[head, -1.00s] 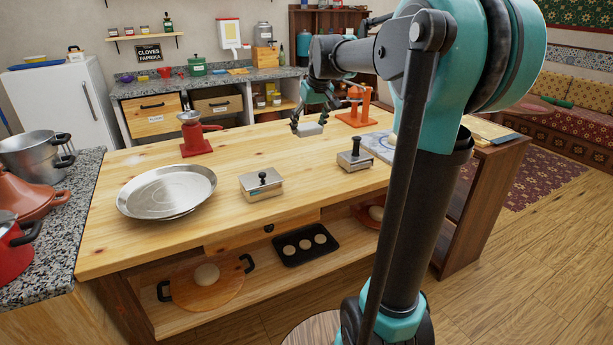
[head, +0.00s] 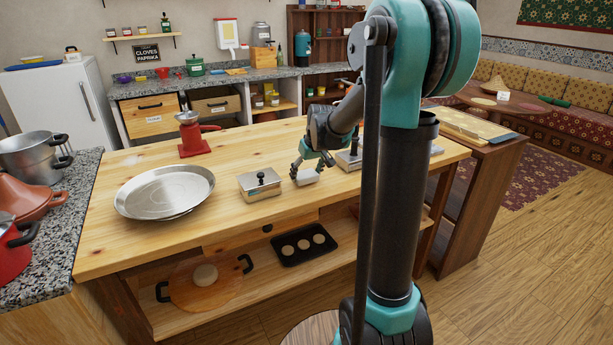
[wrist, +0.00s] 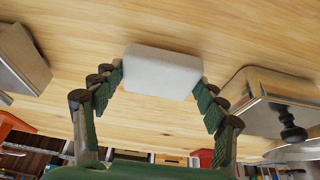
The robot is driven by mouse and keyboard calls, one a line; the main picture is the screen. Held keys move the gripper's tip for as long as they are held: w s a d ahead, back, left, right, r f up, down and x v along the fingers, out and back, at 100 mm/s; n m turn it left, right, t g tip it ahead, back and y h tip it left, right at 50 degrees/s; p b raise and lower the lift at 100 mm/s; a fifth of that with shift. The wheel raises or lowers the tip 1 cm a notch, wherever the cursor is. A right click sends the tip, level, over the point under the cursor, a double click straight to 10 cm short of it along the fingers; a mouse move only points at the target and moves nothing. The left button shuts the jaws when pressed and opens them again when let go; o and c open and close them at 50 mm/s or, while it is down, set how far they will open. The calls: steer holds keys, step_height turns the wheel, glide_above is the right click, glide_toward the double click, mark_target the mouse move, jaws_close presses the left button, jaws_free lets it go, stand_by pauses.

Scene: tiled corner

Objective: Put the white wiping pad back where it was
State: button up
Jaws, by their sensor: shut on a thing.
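The white wiping pad (head: 307,177) is a small pale block with rounded edges, low over or on the wooden table (head: 235,220). I cannot tell whether it touches the wood. My gripper (head: 306,169) comes down from above and is shut on it. In the wrist view the pad (wrist: 162,71) sits between the two fingertips of my gripper (wrist: 160,85), gripped by its two ends, and most of its face shows.
A metal box with a black knob (head: 260,184) stands just left of the pad; it also shows in the wrist view (wrist: 262,88). Another metal block (head: 346,161) stands to the right, partly behind my arm. A round metal pan (head: 165,191) and a red grinder (head: 194,139) are further left.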

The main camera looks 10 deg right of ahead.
steer(key=shift+f, duration=0.45)
steer(key=o, duration=1.1)
steer(key=shift+f, duration=0.1)
steer(key=v, duration=1.2)
steer(key=s+f+m, duration=0.1)
steer(key=s+f, duration=0.5)
steer(key=s, duration=0.2)
steer(key=s+d+f+m+h, duration=0.1)
steer(key=s+f, duration=0.6)
steer(key=s, duration=0.2)
steer(key=s+d+f+m, duration=0.1)
steer(key=s+f, duration=0.5)
steer(key=s, duration=0.2)
steer(key=shift+s+d+f+m, duration=0.25)
steer(key=shift+s+m, duration=0.05)
